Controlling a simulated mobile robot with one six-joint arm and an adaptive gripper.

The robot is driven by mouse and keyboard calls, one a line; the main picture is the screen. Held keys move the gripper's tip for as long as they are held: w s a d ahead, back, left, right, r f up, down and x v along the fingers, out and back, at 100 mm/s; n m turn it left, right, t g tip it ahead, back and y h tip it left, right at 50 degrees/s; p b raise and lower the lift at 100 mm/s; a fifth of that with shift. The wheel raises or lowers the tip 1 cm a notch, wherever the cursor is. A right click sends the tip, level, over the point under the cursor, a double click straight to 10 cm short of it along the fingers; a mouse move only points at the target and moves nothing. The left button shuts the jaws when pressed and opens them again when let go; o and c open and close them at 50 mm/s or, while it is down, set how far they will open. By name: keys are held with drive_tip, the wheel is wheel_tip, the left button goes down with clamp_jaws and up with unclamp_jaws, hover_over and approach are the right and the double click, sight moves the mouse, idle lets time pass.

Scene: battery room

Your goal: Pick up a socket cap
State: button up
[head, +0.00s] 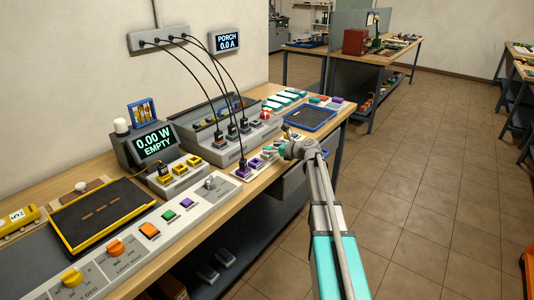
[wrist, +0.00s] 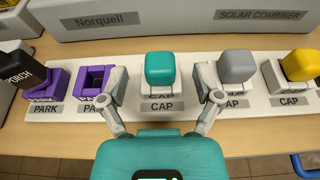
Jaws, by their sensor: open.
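Three caps stand in a row on a pale strip (wrist: 200,112) in the wrist view, each behind a label reading CAP. They are a teal cap (wrist: 160,70), a grey cap (wrist: 237,66) and a yellow cap (wrist: 300,65). My gripper (wrist: 161,82) is open, with one finger on each side of the teal cap. A gap shows between each finger and that cap, and nothing is held. In the head view my gripper (head: 277,149) is over the bench's front edge and hides most of the strip.
Left of the caps are two purple PARK sockets; the right one (wrist: 95,80) is empty, and a black PORCH plug (wrist: 22,72) stands at the left one. A grey Norquell housing (wrist: 170,18) runs behind the strip. Black cables (head: 212,75) hang from the wall box nearby.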

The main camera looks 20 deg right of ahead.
drive_tip(key=shift+x, duration=1.25)
drive_tip(key=c, duration=1)
